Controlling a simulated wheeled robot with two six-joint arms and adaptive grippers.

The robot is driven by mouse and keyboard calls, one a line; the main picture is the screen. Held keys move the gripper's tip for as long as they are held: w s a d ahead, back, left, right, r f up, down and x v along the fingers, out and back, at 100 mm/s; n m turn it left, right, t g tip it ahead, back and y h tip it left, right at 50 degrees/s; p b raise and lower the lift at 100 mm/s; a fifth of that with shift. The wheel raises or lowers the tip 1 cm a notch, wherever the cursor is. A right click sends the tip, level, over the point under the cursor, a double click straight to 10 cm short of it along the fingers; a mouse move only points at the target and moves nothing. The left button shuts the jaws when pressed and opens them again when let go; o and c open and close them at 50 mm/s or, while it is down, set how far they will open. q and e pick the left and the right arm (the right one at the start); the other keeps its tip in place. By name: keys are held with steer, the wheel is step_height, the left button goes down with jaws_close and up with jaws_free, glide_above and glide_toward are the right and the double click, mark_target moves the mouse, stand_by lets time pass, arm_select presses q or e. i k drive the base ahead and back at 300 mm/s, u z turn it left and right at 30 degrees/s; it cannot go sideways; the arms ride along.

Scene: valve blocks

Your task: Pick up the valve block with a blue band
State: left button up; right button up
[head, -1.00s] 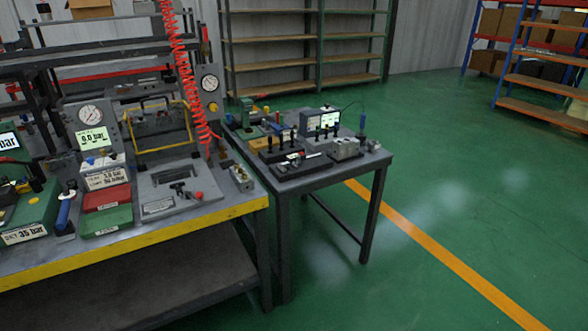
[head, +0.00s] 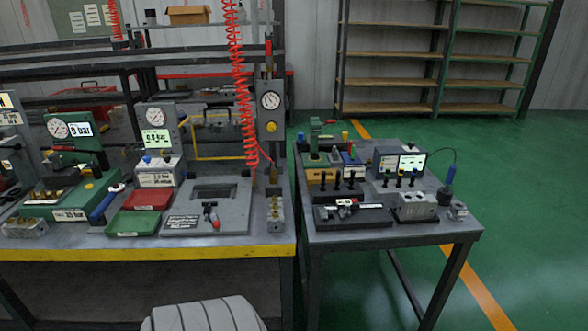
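I cannot make out a blue band on any block at this distance. A grey metal block with holes (head: 415,207) sits at the front of the right table. A small grey block with brass fittings (head: 275,213) stands at the right end of the left bench. Another grey block with brass fittings (head: 25,228) lies at the bench's far left front. Neither of my grippers is in view.
The left bench (head: 270,252) has a yellow front edge and holds gauges, a red tray (head: 148,199), a green tray (head: 133,223) and a grey fixture plate (head: 215,200). The right table (head: 400,238) carries a dark tool stand and a display box. Green floor is clear to the right.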

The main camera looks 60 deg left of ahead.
mark_target(274, 213)
steer(key=u, duration=0.7)
steer(key=i, duration=1.05)
steer(key=u, duration=0.95)
